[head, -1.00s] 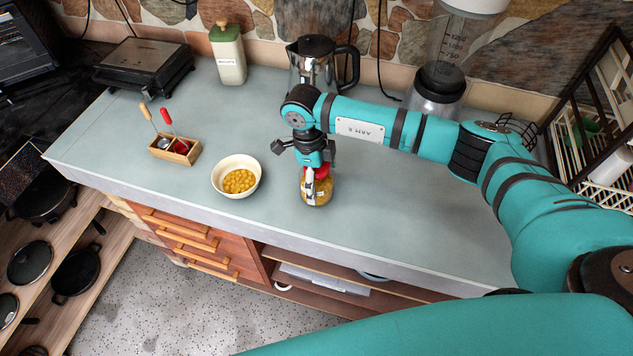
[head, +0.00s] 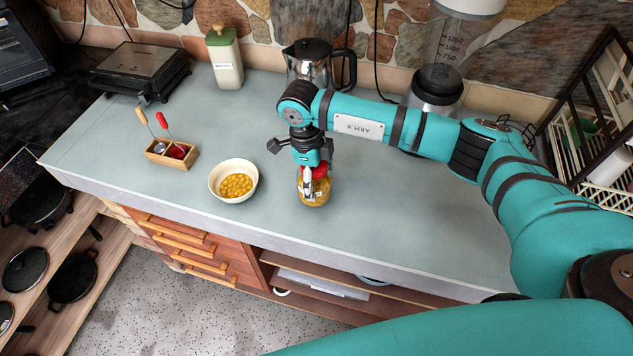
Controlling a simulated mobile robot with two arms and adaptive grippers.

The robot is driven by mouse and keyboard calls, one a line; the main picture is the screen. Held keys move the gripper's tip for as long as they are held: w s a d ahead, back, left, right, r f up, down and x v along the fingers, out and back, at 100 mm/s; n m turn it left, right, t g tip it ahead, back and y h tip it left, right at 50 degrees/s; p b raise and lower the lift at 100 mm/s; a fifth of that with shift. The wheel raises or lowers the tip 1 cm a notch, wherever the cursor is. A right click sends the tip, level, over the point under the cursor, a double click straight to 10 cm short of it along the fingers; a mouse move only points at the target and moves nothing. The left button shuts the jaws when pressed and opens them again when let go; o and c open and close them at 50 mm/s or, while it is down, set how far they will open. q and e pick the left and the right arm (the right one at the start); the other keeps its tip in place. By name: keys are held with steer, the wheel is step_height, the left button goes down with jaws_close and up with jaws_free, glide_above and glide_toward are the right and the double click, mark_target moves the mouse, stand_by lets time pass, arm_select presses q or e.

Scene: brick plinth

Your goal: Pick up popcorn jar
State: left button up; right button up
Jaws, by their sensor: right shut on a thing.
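The popcorn jar (head: 315,192) is a small clear jar with yellow kernels and a red lid. It is upright at the front middle of the grey counter (head: 400,215), just right of the white bowl. My right gripper (head: 307,174) points down over it and is shut on it near the lid. The fingers and wrist hide part of the lid and jar. I cannot tell whether the jar's base touches the counter. My left gripper is not in view.
A white bowl (head: 220,188) of yellow balls stands close left of the jar. A wooden box (head: 157,157) with skewers is further left. A green-topped container (head: 225,65), a kettle (head: 308,62) and a blender (head: 433,90) stand along the wall. The counter right of the jar is clear.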

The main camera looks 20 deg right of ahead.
step_height(320, 180, up, 2)
steer(key=shift+w+b, duration=0.1)
steer(key=shift+b, duration=0.6)
steer(key=s+a+r+b, duration=0.2)
steer(key=s+a+b, duration=0.3)
steer(key=s+a, duration=0.6)
steer(key=d+r+n+t, duration=0.1)
steer(key=d+r+n, duration=0.2)
steer(key=d+n, duration=0.4)
steer(key=w+d+r+n+t+y, duration=0.1)
steer(key=d+r+n, duration=0.2)
steer(key=d+n, duration=0.5)
steer(key=shift+n+t, duration=0.4)
steer(key=shift+n, duration=4.6)
